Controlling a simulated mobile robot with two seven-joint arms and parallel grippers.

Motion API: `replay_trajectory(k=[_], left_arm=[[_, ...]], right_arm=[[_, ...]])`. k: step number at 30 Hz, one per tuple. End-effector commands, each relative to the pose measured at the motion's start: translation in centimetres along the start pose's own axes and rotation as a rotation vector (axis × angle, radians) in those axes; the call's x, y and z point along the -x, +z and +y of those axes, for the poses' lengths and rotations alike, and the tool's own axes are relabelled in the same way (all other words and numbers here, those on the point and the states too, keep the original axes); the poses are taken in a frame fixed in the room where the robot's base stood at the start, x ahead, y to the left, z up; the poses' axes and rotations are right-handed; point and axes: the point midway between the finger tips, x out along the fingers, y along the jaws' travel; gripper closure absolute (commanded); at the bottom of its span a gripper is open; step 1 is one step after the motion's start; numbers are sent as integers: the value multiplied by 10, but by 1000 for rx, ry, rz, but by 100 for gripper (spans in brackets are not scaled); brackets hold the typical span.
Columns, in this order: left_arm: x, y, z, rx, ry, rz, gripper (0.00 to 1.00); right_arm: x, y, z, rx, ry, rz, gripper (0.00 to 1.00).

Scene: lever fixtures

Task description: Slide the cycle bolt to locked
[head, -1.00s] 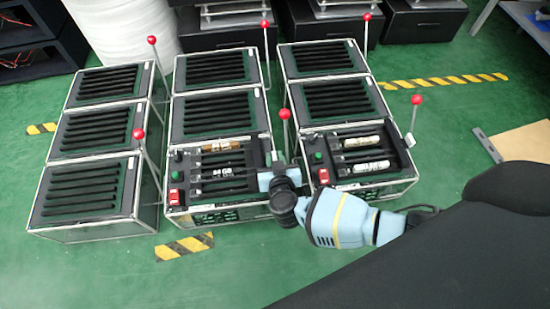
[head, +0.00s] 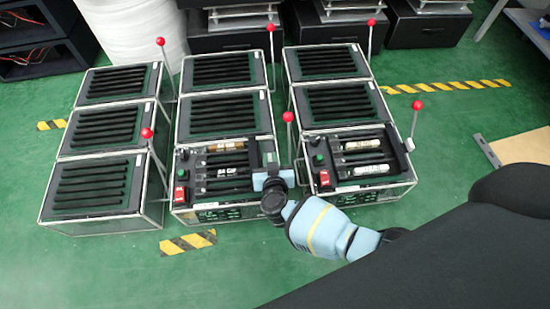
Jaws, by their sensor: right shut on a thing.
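The middle front unit (head: 218,169) is a dark box in a light frame, with a red switch, a green button and several dark slots on top. My right gripper (head: 262,178) is at the right edge of its top panel, near the front corner. It is shut on the cycle bolt, which is small and mostly hidden by the fingers and wrist. Whether the bolt is at its locked end cannot be told. My left gripper is not in view.
A similar unit (head: 352,172) stands close to the right, with a red-knobbed lever (head: 415,120) on its right side. Another red-knobbed lever (head: 289,130) rises just behind my right gripper. Units with levers stand to the left.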

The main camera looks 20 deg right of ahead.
Motion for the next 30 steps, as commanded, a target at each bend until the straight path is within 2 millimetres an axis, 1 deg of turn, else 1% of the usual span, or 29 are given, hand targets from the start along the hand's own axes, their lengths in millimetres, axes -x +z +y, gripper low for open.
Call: replay_trajectory(k=[1, 9, 15, 22, 23, 24, 27, 28, 30], left_arm=[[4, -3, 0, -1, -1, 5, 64], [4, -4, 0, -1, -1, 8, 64], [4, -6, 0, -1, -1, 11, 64], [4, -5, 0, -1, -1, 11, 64], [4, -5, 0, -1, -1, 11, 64], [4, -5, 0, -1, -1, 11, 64], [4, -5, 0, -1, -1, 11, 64], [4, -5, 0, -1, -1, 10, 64], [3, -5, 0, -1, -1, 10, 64]], right_arm=[[-2, -12, -5, -7, 3, 12, 100], [2, -3, -28, -4, -3, -6, 100], [3, 0, -35, 0, -8, -11, 100], [5, 2, -37, 1, -12, -15, 100], [5, 2, -37, 1, -13, -15, 84], [6, 3, -37, 1, -13, -16, 79], [5, 3, -37, 2, -12, -16, 66], [5, 3, -36, 2, -11, -16, 64], [5, 3, -36, 2, -10, -16, 64]])
